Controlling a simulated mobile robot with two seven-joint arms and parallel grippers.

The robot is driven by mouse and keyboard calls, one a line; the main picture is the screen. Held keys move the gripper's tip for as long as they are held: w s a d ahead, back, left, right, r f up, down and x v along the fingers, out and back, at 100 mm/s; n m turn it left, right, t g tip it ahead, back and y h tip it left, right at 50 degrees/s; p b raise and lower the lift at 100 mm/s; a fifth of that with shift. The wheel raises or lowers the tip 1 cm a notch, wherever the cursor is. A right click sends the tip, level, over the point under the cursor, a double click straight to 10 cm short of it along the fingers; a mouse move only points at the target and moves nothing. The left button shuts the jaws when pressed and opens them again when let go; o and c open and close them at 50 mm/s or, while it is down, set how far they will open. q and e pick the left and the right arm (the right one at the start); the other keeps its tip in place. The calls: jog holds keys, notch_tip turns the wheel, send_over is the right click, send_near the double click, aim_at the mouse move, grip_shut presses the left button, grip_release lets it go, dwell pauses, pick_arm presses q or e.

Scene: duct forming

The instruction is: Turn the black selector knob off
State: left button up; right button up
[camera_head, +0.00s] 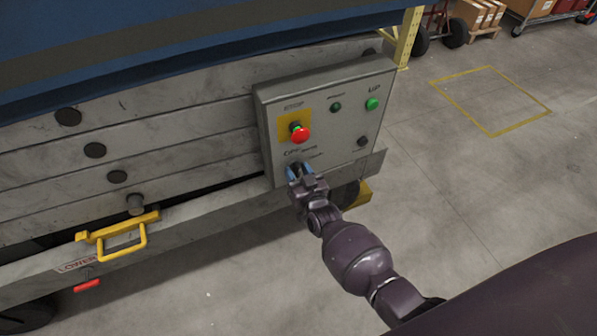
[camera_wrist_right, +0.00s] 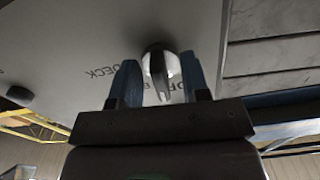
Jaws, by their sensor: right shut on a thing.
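The grey control box (camera_head: 345,92) hangs on the side of the lift, its panel facing me. My right gripper (camera_head: 299,171) is at the panel's lower left, below the red stop button (camera_head: 299,132). It is shut on the selector knob, which its fingers mostly hide in the head view. My left gripper is out of view.
A green button (camera_head: 371,104), a small green lamp (camera_head: 336,107) and a dark button (camera_head: 362,141) are on the same panel. A yellow handle (camera_head: 125,238) sticks out at the left.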

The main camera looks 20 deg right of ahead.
jog(key=shift+n, duration=0.6)
jog(key=o, duration=0.9)
